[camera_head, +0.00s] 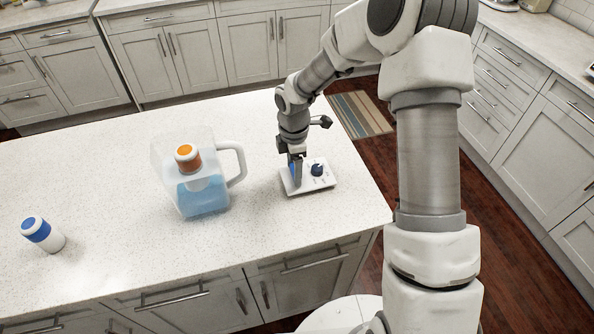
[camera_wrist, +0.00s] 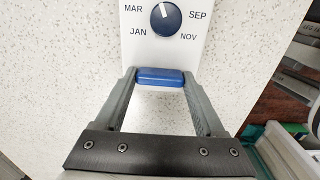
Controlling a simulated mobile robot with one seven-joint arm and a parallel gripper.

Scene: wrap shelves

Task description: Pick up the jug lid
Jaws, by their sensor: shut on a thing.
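The jug lid (camera_head: 308,180) is a white rectangular plate with a dark blue dial and a blue tab, on the counter right of the jug; I cannot tell whether it is slightly raised. In the wrist view the lid (camera_wrist: 184,50) shows month names around the dial. My gripper (camera_head: 295,178) points down at the lid's left part. In the wrist view the gripper's fingers (camera_wrist: 160,77) are shut on the blue tab, one on each side. The clear jug (camera_head: 204,198) holds blue liquid and has its handle on the right; it has no lid on.
An orange-and-white cartridge (camera_head: 187,160) shows in the jug. Grey cabinets (camera_head: 188,50) and a striped rug (camera_head: 360,115) lie beyond.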

